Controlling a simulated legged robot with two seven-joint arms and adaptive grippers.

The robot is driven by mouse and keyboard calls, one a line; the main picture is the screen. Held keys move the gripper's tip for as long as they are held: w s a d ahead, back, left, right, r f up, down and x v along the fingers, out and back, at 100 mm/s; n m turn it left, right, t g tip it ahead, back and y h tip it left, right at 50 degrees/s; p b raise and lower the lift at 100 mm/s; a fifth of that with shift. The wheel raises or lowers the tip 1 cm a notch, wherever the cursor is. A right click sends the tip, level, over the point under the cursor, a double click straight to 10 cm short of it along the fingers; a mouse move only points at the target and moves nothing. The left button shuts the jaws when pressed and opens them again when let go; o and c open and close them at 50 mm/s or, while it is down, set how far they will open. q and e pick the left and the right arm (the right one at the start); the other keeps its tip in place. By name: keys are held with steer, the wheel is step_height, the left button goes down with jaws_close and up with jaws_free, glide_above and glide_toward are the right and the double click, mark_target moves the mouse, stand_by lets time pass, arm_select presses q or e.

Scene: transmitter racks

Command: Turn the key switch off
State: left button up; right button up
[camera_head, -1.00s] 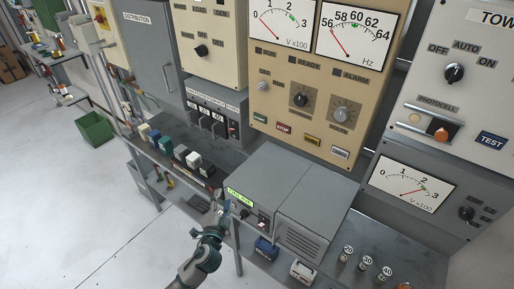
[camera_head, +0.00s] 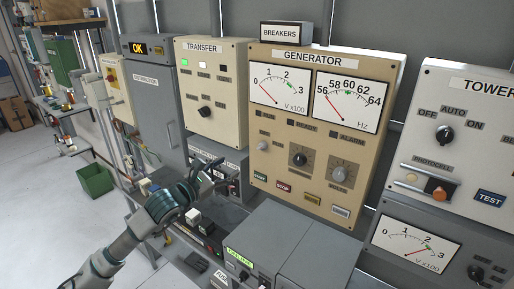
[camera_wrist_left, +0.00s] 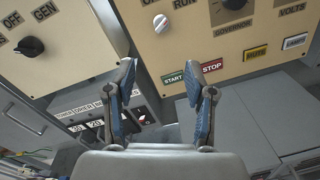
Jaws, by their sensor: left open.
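A small silver switch (camera_head: 262,132) sits on the left of the beige generator panel (camera_head: 270,190), under two gauges. In the left wrist view a small round silver switch (camera_wrist_left: 160,22) shows at the top, with a RUN label to its right. It looks like the key switch, but its exact setting is too small to tell. My left gripper (camera_head: 220,170) is left of and below the switch, in front of the breaker box. In the left wrist view my left gripper (camera_wrist_left: 158,78) is open and empty, its fingertips below the switch. My right gripper is not in view.
The transfer panel (camera_head: 211,80) stands to the left. A grey box (camera_head: 300,250) and several small blocks sit on the bench below.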

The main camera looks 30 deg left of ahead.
mark_target(259, 148)
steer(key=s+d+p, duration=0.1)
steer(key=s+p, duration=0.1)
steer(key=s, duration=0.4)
arm_select(q)
steer(key=w+p, duration=0.1)
steer(key=w, duration=0.3)
steer(key=w+d+p, duration=0.1)
steer(key=w+p, duration=0.1)
steer(key=w, duration=0.3)
steer(key=w+d+p, duration=0.1)
steer(key=w+p, duration=0.1)
steer(key=w, duration=0.2)
steer(key=shift+w+r, duration=0.15)
steer(key=shift+w, duration=0.05)
steer(key=shift+w+d, duration=0.15)
steer(key=shift+w, duration=0.55)
jaws_close()
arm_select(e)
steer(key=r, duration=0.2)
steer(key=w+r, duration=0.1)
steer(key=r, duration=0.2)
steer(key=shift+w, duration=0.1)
